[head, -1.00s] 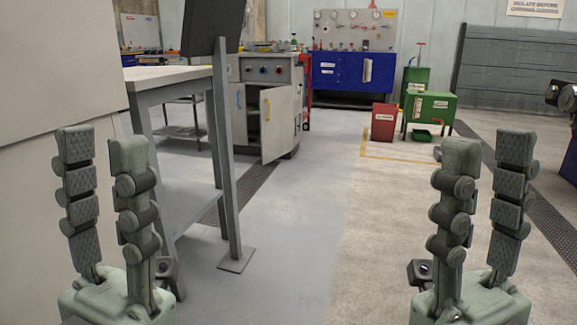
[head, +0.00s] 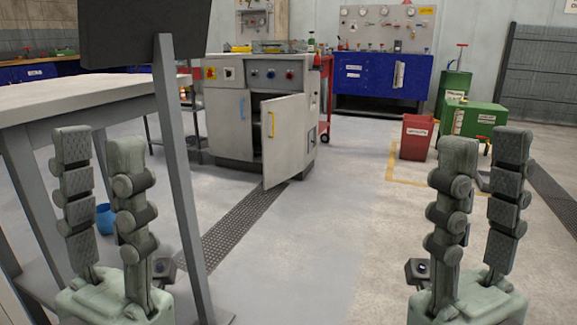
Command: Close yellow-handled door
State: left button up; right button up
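The yellow-handled door (head: 285,145) is the right door of a grey cabinet (head: 228,95) in the middle of the head view. It stands ajar, swung out toward me, with a dark gap on its left. Its yellow handle (head: 271,124) is near the door's left edge. The left door (head: 229,125), with a blue handle (head: 242,107), looks shut. My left gripper (head: 98,140) is open and empty at the lower left, well short of the cabinet. My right gripper (head: 484,150) is open and empty at the lower right, apart from everything.
A table (head: 85,98) with a grey post (head: 180,180) and dark panel stands close at left. A red bin (head: 416,137) and green box (head: 475,122) stand at right. A blue bench (head: 383,82) is behind. The floor between me and the cabinet is clear.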

aim_at(282, 119)
jog(key=i+l, duration=0.25)
jog(key=i, duration=0.2)
jog(key=i+l+u, duration=0.15)
jog(key=i, duration=0.25)
jog(key=i+l, duration=0.35)
jog(key=i+l+u, duration=0.1)
jog(key=i+l, duration=0.2)
jog(key=i, duration=0.3)
jog(key=i+l+u, duration=0.1)
jog(key=i+l, duration=0.2)
jog(key=i, duration=0.25)
jog(key=i+l+u, duration=0.1)
jog(key=i+l, duration=0.25)
jog(key=i, duration=0.2)
jog(key=i+l+u, duration=0.1)
jog(key=i+l, duration=0.35)
jog(key=i, duration=0.1)
